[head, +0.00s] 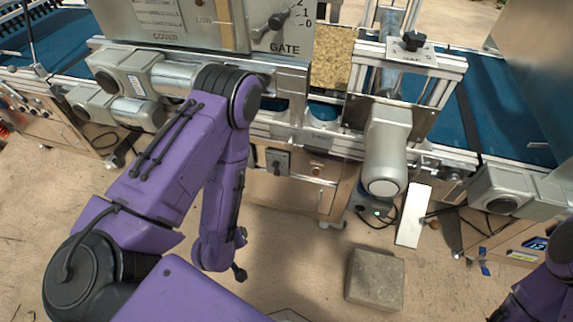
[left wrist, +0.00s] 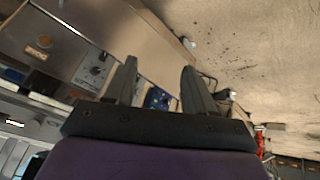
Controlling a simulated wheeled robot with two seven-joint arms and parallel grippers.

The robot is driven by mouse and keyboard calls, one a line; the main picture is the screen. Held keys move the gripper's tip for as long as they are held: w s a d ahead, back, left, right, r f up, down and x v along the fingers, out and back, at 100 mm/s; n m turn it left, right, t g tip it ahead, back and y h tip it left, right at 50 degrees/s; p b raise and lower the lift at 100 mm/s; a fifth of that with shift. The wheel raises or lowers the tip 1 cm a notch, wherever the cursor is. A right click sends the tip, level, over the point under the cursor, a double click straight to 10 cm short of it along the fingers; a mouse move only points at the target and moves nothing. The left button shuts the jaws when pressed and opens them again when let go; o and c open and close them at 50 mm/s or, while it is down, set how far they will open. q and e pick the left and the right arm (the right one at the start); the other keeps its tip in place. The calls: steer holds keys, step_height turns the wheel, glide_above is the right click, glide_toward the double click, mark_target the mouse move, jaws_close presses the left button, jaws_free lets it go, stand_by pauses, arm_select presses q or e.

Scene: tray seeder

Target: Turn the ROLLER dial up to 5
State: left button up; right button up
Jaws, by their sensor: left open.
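A small grey plate with a dark dial (head: 278,160) is on the machine's front below the belt. A similar dial plate (left wrist: 95,70) shows in the left wrist view, left of the fingers. Its lettering is too small to read, so I cannot tell the setting or confirm that it is ROLLER. My left gripper (head: 240,254) hangs low in front of the machine, below and left of the dial and apart from it. In the left wrist view its two fingers (left wrist: 159,72) are spread with nothing between them. My right gripper is out of view.
A GATE dial (head: 275,22) marked 0, 1, 2 is on the upper panel. A grey motor (head: 387,140) juts out right of the small dial. A stone-like block (head: 375,278) and a white board (head: 412,215) are in front. The floor between is mostly clear.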

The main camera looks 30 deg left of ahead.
arm_select(q)
steer(key=w+a+f+n+t+b, duration=0.2)
steer(key=w+f+n+t+b, duration=0.55)
steer(key=w+b, duration=0.65)
steer(key=n+t+b, duration=0.5)
steer(key=n+b, duration=0.4)
steer(key=b, duration=0.5)
glide_toward(274, 167)
steer(key=w, duration=0.5)
steer(key=w+a, duration=0.1)
steer(key=w, duration=0.2)
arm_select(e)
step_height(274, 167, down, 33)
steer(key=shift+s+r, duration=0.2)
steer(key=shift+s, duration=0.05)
arm_select(q)
jaws_close()
